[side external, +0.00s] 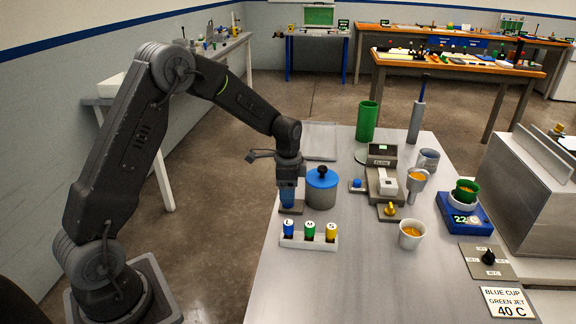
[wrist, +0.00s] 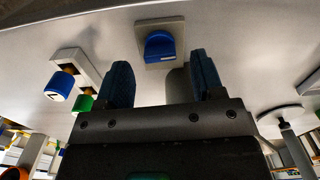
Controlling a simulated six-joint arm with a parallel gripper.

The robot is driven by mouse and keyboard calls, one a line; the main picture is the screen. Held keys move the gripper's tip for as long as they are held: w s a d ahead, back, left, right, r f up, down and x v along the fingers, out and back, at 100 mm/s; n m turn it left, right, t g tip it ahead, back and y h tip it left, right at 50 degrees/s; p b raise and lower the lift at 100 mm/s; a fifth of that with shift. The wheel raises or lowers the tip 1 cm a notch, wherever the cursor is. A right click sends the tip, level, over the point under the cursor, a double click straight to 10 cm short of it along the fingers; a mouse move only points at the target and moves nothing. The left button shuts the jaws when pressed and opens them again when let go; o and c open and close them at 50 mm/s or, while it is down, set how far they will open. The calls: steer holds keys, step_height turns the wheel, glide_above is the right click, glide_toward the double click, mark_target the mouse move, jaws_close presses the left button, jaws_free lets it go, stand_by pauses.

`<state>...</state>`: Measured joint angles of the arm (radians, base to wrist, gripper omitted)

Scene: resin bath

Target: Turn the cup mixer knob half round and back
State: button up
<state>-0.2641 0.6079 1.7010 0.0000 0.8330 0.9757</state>
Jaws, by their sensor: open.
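The knob under my gripper is blue with a pale mark on its edge, and it stands on a small grey square plate. In the wrist view the blue knob (wrist: 160,46) lies just beyond my open gripper (wrist: 162,72), centred in the gap between the two blue fingers, with no visible contact. In the side view my gripper (side external: 288,196) points down over the grey plate (side external: 291,210), left of the blue-lidded pot. There the fingers and the knob, both blue, merge, so the height between them is hard to tell.
The pot (side external: 320,193) stands close on the right. A white rack (side external: 309,242) with blue, green and yellow caps is in front. A cup of orange liquid (side external: 411,235), a blue scale (side external: 463,219) and a black dial (side external: 488,258) are further right. The table's left edge is near.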

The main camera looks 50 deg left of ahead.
step_height(320, 180, up, 12)
steer(key=shift+f, duration=0.25)
